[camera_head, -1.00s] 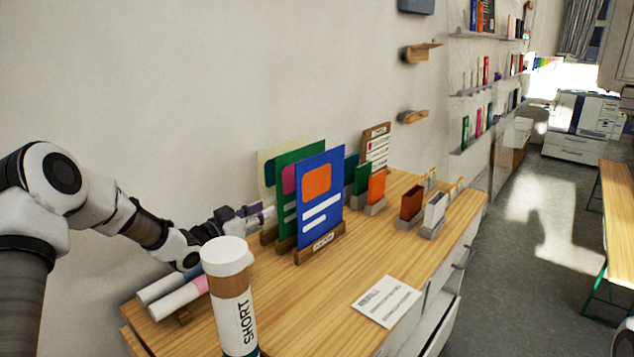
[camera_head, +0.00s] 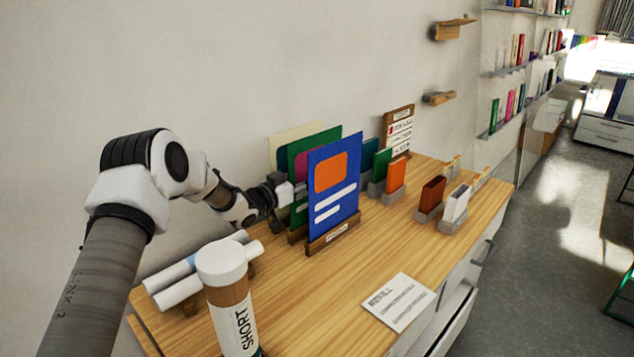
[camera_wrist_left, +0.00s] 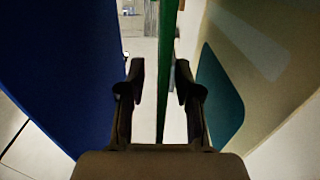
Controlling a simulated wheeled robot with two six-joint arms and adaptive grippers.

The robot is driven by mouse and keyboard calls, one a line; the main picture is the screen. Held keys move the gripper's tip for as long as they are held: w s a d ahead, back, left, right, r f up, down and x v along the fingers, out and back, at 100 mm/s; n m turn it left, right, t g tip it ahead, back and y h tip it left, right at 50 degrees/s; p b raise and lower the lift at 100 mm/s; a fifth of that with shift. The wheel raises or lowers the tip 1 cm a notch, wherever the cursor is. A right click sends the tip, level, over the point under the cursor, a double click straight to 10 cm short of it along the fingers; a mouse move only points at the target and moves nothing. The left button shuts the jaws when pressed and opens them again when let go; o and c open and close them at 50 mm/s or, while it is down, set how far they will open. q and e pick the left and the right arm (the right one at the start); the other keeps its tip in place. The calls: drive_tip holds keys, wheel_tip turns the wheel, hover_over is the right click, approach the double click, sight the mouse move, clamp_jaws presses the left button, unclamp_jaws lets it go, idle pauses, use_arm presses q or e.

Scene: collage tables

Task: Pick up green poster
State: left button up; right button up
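The green poster (camera_head: 320,139) stands upright in a wooden stand, between a blue poster (camera_head: 348,205) in front and a cream poster (camera_head: 283,145) behind. The blue one hides much of it. My left gripper (camera_head: 296,191) is at its left edge. In the left wrist view the green poster (camera_wrist_left: 167,60) shows edge-on between the two open fingers (camera_wrist_left: 159,82), with a gap on each side. There the blue poster (camera_wrist_left: 60,70) fills the left and the cream poster (camera_wrist_left: 275,85) the right. My right gripper is not in view.
A white-capped tube marked SHORT (camera_head: 226,290) stands at the front left, beside white rolls (camera_head: 190,272). A printed card (camera_head: 398,302) lies on the wooden tabletop (camera_head: 320,300). Small holders with cards (camera_head: 430,195) and a sign (camera_head: 398,130) stand to the right.

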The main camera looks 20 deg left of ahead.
use_arm(q)
drive_tip(key=shift+s, duration=0.1)
clamp_jaws()
drive_tip(key=shift+r, duration=0.1)
